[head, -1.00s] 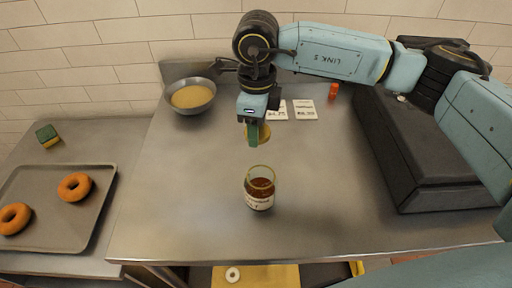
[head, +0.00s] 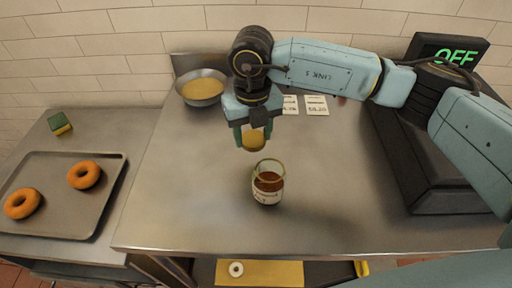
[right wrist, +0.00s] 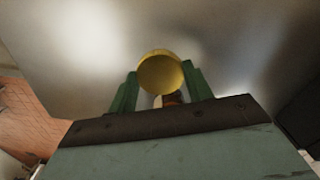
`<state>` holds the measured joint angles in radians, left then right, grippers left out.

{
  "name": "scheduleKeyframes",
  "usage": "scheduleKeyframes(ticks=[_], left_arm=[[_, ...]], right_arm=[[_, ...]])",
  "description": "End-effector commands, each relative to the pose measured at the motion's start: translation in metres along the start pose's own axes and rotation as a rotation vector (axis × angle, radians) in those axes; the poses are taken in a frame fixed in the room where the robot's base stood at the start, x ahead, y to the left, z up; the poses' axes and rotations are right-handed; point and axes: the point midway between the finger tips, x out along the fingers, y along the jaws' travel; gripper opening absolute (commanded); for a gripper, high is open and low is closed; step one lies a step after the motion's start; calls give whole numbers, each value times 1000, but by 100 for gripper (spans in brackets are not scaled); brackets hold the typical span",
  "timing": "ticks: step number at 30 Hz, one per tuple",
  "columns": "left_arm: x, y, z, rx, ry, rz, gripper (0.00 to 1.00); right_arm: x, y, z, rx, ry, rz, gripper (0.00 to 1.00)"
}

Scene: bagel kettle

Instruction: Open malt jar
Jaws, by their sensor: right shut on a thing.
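The malt jar (head: 268,186) stands upright on the steel counter, without a lid. It is glass with a white label and dark brown contents. My right gripper (head: 254,140) is shut on a round golden lid (head: 254,143), held in the air above and slightly behind the jar, apart from it. In the right wrist view the lid (right wrist: 160,70) sits between the green fingers (right wrist: 160,88), with a small part of the jar (right wrist: 172,98) showing below it. My left gripper is not in view.
A bowl of yellowish contents (head: 202,91) stands at the back left of the counter (head: 190,215). Two price cards (head: 316,105) lie at the back. A dark machine with an "OFF" display (head: 455,55) fills the right. A tray (head: 60,215) with two bagels and a sponge (head: 60,124) are left.

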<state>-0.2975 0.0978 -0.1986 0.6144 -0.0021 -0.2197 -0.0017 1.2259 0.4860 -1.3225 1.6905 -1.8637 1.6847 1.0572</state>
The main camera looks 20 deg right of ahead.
Motion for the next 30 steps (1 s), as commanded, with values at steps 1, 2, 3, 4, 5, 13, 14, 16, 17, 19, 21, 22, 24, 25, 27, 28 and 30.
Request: scheduleKeyframes(ticks=[1,2,3,4,5,13,14,16,17,19,21,22,24,25,27,28,30], left_arm=[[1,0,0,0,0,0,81],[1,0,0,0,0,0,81],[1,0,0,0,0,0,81],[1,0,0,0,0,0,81],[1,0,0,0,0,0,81],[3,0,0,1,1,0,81],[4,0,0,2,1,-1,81],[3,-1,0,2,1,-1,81],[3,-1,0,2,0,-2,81],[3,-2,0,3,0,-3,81],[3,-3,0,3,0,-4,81],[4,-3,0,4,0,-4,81],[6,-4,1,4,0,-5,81],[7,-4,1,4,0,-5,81],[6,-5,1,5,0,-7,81],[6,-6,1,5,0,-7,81],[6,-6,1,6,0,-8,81]], right_arm=[[8,0,-1,0,3,0,23],[11,0,0,0,2,0,23],[14,0,0,-1,1,0,23],[17,0,0,0,0,0,23],[20,0,0,0,1,0,23],[60,0,0,-1,2,-1,23],[62,0,0,-2,1,-1,23],[62,0,0,-2,-1,0,23],[62,0,0,-2,-1,0,23],[61,0,0,-2,-1,0,23],[62,0,0,-2,-1,0,23],[62,0,0,-2,-1,0,23],[64,0,0,-2,-1,0,23],[65,0,0,-2,-1,0,23],[65,0,0,-2,-1,0,56],[64,0,0,-2,-1,0,60],[64,0,0,-2,-1,0,70]])
